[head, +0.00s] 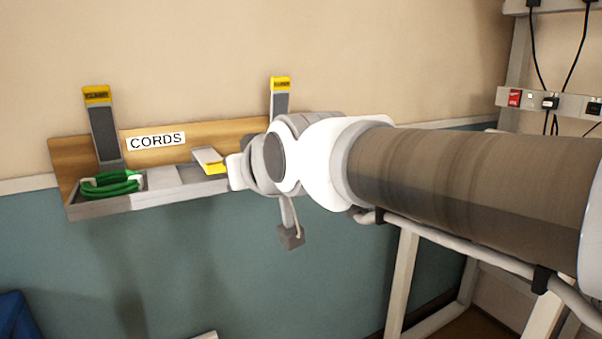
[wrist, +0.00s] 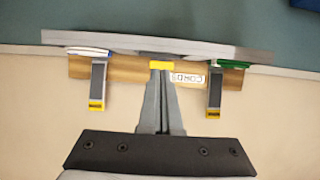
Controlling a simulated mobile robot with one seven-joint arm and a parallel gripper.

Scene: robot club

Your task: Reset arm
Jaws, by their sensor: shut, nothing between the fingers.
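My gripper (wrist: 160,78) is shut and empty in the wrist view, its grey fingers together and pointing at the wall shelf marked CORDS. In the head view my arm reaches in from the right, and its wrist hides the fingers and the shelf's right part. A grey piece with a yellow end (head: 215,168) lies low over the shelf's middle. The yellow end also shows just past my fingertips in the wrist view (wrist: 161,65); I cannot tell whether they touch.
The shelf (head: 140,203) holds a coiled green cord (head: 110,184) at its left. Yellow-topped grey uprights stand at left (head: 104,125) and right (head: 280,98). A white-and-blue item (wrist: 88,52) lies at the shelf's other end. A rack with a power strip (head: 550,102) stands at right.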

